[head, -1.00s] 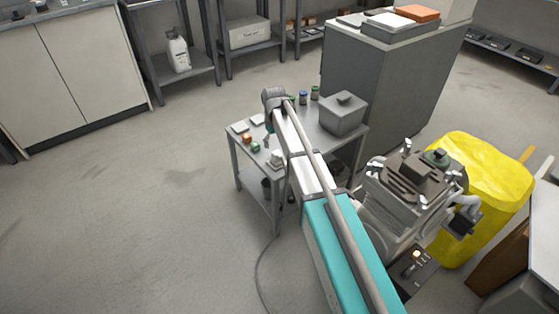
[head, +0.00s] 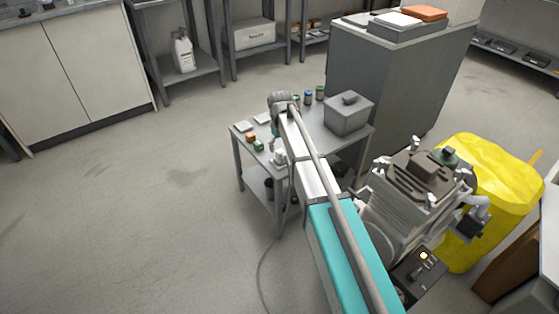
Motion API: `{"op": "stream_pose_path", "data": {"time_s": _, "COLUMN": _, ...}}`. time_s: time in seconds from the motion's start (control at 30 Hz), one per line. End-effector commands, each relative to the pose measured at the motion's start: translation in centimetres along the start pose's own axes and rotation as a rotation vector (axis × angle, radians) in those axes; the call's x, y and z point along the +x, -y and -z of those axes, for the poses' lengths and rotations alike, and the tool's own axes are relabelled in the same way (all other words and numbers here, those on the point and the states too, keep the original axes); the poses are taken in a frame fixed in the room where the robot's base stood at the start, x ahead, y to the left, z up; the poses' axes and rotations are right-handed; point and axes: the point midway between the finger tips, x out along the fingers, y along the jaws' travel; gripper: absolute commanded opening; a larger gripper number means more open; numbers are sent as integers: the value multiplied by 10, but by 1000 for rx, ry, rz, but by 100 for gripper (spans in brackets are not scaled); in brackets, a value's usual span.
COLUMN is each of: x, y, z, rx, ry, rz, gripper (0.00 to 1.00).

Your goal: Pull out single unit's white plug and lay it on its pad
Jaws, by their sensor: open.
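My gripper (head: 275,142) hangs from the end of my arm over the front part of a small grey metal table (head: 262,181). It is small in the head view and partly hidden by my arm; I see nothing held in it. A small white item (head: 280,158) is just below and beside it at the table's front edge; I cannot tell whether this is the white plug or whether they touch. White flat pads (head: 243,126) lie at the table's left and back. A dark cable (head: 263,270) runs over the floor toward the table.
Orange (head: 250,137) and green (head: 258,146) blocks sit on the table's left. Jars (head: 308,97) and a grey lidded box (head: 348,113) stand behind. A compressor (head: 400,205) with a lit switch box (head: 424,257) and a yellow-covered thing (head: 505,185) are at right. Left floor is clear.

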Motion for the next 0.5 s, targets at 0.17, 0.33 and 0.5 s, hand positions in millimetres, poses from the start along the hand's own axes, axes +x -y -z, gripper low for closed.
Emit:
{"op": "stream_pose_path", "data": {"time_s": 0.17, "x": 20, "y": 0, "z": 0, "rx": 0, "ry": 0, "rz": 0, "gripper": 91}}
{"op": "stream_pose_path", "data": {"time_s": 0.33, "x": 34, "y": -1, "z": 0, "rx": 1, "ry": 0, "rz": 0, "gripper": 91}}
{"op": "stream_pose_path", "data": {"time_s": 0.5, "x": 48, "y": -1, "z": 0, "rx": 1, "ry": 0, "rz": 0, "gripper": 91}}
